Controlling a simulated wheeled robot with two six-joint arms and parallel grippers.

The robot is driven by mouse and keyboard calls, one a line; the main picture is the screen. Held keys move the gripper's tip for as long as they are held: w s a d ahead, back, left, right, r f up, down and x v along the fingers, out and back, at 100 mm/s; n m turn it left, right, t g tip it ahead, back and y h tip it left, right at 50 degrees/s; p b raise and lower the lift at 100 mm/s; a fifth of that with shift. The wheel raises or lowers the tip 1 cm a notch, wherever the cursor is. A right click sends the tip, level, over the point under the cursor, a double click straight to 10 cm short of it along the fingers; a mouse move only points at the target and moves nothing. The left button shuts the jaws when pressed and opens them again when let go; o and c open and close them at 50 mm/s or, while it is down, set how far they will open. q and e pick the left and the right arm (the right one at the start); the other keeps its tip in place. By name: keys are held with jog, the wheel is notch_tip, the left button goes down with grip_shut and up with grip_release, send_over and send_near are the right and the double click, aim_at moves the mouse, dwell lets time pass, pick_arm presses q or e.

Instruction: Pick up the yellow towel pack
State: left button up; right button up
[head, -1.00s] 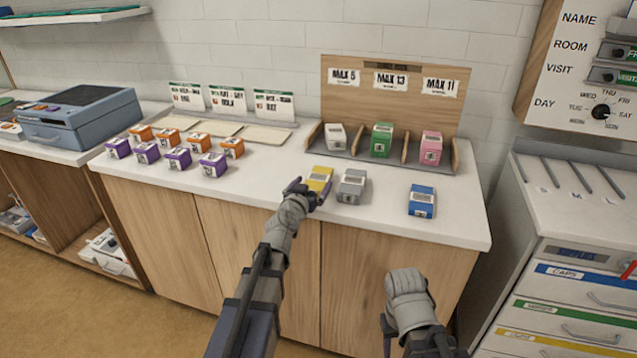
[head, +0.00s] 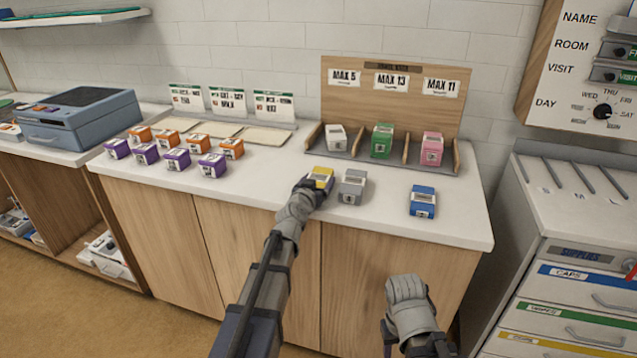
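The yellow towel pack (head: 321,174) lies on the white counter, left of a grey pack (head: 352,187). My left gripper (head: 313,188) is at the near side of the yellow pack and covers its lower front. The fingers overlap the pack in the head view, so whether they are open or closed on it cannot be made out. The pack appears to rest on the counter. My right gripper (head: 408,308) hangs in front of the cabinet, apart from all packs, and its fingertips are hidden.
A blue pack (head: 423,201) sits to the right on the counter. A wooden rack (head: 455,158) behind holds white, green and pink packs. Several orange and purple packs (head: 178,160) stand at left. Bare counter (head: 260,185) lies left of the yellow pack.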

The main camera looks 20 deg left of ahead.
aim_at(318, 177)
pick_arm(q)
jog(key=c, duration=0.9)
jog(key=shift+r, duration=0.1)
notch_tip(318, 177, up, 10)
jog(key=p, duration=1)
